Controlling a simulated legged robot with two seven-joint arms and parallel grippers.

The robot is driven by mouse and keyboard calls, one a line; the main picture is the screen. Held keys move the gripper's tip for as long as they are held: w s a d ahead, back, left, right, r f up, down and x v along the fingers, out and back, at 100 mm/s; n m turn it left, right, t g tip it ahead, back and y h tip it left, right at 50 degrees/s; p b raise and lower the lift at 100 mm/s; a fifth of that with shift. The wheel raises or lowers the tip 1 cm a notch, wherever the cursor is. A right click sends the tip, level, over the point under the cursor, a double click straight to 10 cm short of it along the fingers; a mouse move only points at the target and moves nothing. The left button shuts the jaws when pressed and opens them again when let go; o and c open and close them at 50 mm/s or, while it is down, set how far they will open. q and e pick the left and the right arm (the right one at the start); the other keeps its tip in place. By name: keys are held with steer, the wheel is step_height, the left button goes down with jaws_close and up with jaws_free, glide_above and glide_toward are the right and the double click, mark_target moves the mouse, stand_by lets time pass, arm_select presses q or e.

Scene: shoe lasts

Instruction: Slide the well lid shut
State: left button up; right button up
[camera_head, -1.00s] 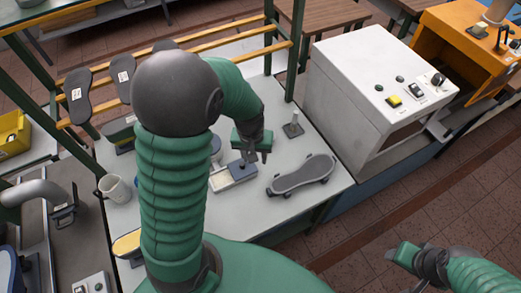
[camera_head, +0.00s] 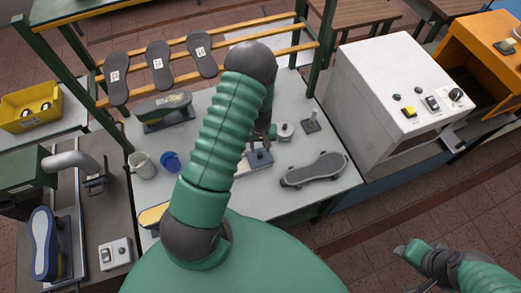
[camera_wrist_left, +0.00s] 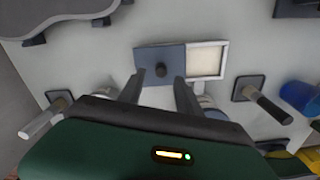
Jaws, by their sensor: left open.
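The well lid is a blue-grey plate with a dark round knob. In the left wrist view the lid (camera_wrist_left: 147,60) lies left of the white-rimmed well (camera_wrist_left: 224,62), whose pale inside shows uncovered. In the head view the lid (camera_head: 262,159) and part of the well (camera_head: 243,168) show on the table, partly behind my left arm. My left gripper (camera_wrist_left: 160,82) is open and empty, its fingertips on either side of the knob; contact cannot be told. It also shows partly in the head view (camera_head: 262,141). My right gripper (camera_head: 407,251) is at the lower right, away from the table.
A grey sole-shaped stand (camera_head: 315,169) lies right of the lid. Two posts on square bases (camera_wrist_left: 45,118) (camera_wrist_left: 262,100) flank the gripper in the left wrist view. A blue cup (camera_head: 170,161) and a white mug (camera_head: 143,165) stand at left. A white machine (camera_head: 385,80) stands at right.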

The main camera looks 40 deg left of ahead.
mark_target(260, 153)
arm_select(q)
steer(key=f, duration=0.5)
steer(key=shift+a+p, duration=0.2)
steer(key=shift+p, duration=0.2)
steer(key=shift+d+r, duration=0.15)
steer(key=shift+d, duration=0.05)
steer(key=c, duration=0.8)
steer(key=shift+a, duration=0.1)
jaws_close()
steer(key=shift+w, duration=0.1)
